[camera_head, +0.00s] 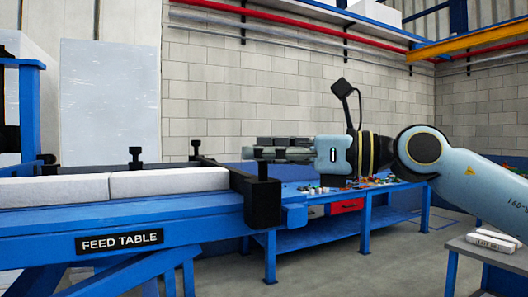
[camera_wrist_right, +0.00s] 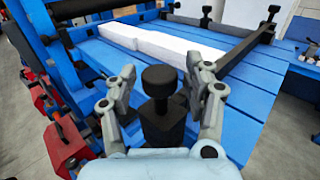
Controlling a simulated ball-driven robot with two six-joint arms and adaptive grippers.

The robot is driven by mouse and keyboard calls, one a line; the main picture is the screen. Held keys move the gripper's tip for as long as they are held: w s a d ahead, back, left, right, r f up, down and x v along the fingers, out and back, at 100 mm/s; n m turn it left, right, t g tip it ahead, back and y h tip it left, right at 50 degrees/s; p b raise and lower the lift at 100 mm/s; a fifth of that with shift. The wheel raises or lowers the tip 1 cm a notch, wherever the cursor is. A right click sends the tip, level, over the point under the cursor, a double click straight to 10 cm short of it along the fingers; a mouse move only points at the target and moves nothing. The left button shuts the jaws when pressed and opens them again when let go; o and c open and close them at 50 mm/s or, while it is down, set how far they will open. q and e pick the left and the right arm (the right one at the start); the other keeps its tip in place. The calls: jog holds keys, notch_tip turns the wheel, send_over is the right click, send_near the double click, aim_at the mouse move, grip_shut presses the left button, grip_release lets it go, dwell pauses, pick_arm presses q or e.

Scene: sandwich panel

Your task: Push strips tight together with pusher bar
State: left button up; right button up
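White strips (camera_head: 170,181) lie end to end on the blue feed table (camera_head: 130,220), with a seam between them; they also show in the wrist view (camera_wrist_right: 168,47). The black pusher bar (camera_wrist_right: 238,54) crosses the table at the right end of the strips; in the head view its near end is a black block (camera_head: 262,202). A black knob (camera_wrist_right: 159,80) stands upright on a block at the bar's near end. My right gripper (camera_wrist_right: 160,68) is open, with one finger on each side of the knob and visible gaps. My left gripper is out of view.
Further black knobs (camera_head: 135,157) stand along the table's far side. A blue bench (camera_head: 340,225) with small parts stands behind the table end. Red boxes (camera_wrist_right: 66,140) sit below the table at left in the wrist view. A grey side table (camera_head: 480,246) is at lower right.

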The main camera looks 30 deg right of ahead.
jog(key=shift+w+a, duration=0.15)
notch_tip(320, 180, up, 10)
dwell(0.6)
dwell(0.4)
